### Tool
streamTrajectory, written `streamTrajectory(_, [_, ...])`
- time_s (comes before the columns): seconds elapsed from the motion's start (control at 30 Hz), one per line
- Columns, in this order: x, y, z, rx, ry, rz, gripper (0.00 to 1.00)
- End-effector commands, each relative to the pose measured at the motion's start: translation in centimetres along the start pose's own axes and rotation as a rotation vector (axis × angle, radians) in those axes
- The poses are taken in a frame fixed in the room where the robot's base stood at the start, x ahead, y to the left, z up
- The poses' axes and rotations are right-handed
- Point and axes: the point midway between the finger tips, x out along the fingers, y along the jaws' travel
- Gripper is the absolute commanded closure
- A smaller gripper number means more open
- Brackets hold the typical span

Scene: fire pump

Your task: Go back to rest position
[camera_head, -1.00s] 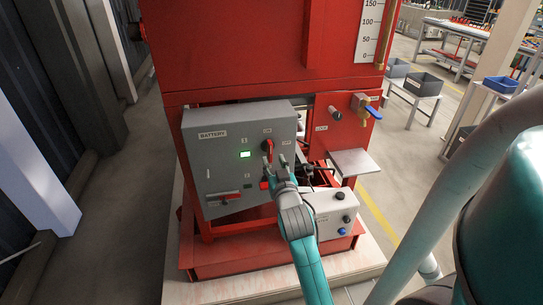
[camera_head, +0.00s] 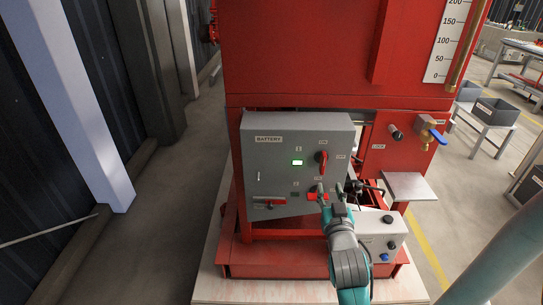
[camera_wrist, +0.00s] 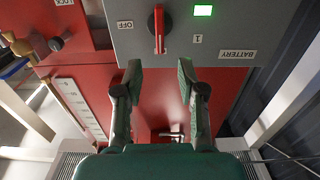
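My gripper (camera_head: 336,192) is in front of the lower right part of the grey battery control box (camera_head: 280,180). In the wrist view, where the box appears upside down, my gripper (camera_wrist: 159,78) is open with nothing between its fingers. The red rotary switch (camera_wrist: 158,30) lies beyond the fingertips, apart from them, between the OFF and 1 labels. The head view shows this switch (camera_head: 321,160) at the box's upper right, above my gripper. A green display (camera_head: 297,162) is lit. My gripper partly hides the box's lower right corner.
A white button box (camera_head: 382,237) and a small metal shelf (camera_head: 409,187) are close to my arm. A blue-handled valve (camera_head: 436,135) is on the red pump unit (camera_head: 300,60). A white post (camera_head: 80,110) stands left, with clear floor before the pump.

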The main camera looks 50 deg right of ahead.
Motion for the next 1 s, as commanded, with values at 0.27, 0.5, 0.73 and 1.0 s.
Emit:
streamTrajectory(0.27, [-0.4, -0.4, 0.4, -0.001, -0.004, -0.011, 0.60])
streamTrajectory(0.5, [-5.6, -5.0, 4.6, -0.018, -0.047, -0.148, 0.60])
streamTrajectory(0.73, [-13.8, -9.2, 8.8, -0.035, -0.094, -0.329, 0.60])
streamTrajectory(1.0, [-23.9, -11.0, 11.8, -0.054, -0.148, -0.524, 0.60])
